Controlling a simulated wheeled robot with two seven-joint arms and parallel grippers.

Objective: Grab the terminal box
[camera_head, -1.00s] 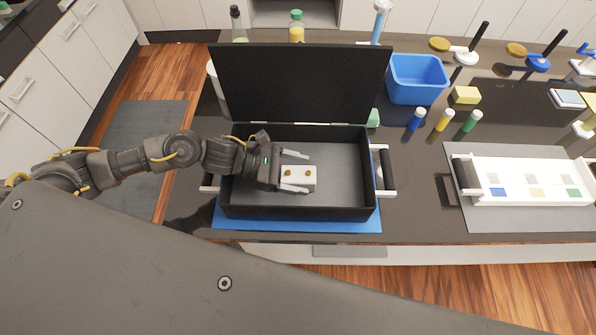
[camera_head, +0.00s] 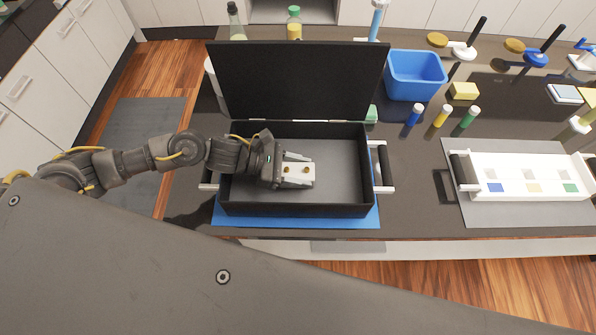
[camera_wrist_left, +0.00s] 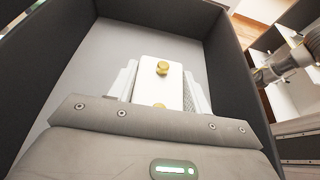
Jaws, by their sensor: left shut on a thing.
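The terminal box is a white block with two brass knobs on top; in the head view the terminal box (camera_head: 307,171) lies inside the open black case (camera_head: 345,205). My left gripper (camera_head: 298,171) reaches into the case from the left and is shut on the terminal box, with a finger along each long side. In the left wrist view the terminal box (camera_wrist_left: 159,83) sits between the fingers, its near end partly hidden by the gripper body. I cannot tell whether it is lifted off the case floor. My right gripper is not in view.
The case lid (camera_head: 300,80) stands up at the back. The case rests on a blue mat (camera_head: 300,222). To the right are a blue bin (camera_head: 416,75), a yellow sponge (camera_head: 464,91), several small bottles and a white tray (camera_head: 530,171) on a grey mat. The right part of the case floor is clear.

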